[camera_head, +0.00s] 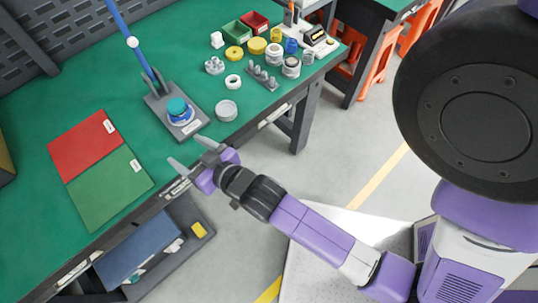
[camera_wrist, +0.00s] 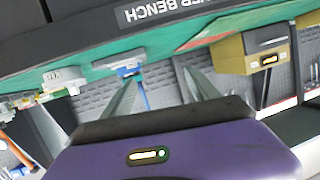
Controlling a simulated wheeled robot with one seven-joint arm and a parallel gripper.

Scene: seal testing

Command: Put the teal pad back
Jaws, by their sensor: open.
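A round teal pad (camera_head: 177,106) sits on top of a blue round piece (camera_head: 181,117) on a grey press base (camera_head: 158,104). A blue lever arm (camera_head: 117,22) rises from that base, tilted to the upper left; it also shows in the wrist view (camera_wrist: 143,95). My gripper (camera_head: 191,153) is open and empty at the bench's front edge, just in front of the press base and apart from it. In the wrist view, my gripper's two fingers (camera_wrist: 160,82) are spread with nothing between them.
A red panel (camera_head: 83,142) and a green panel (camera_head: 110,190) lie left of the press on the green bench (camera_head: 40,100). Grey rings, small bins (camera_head: 237,33) and several small parts stand to the right. An open drawer (camera_head: 150,260) sticks out below the front edge.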

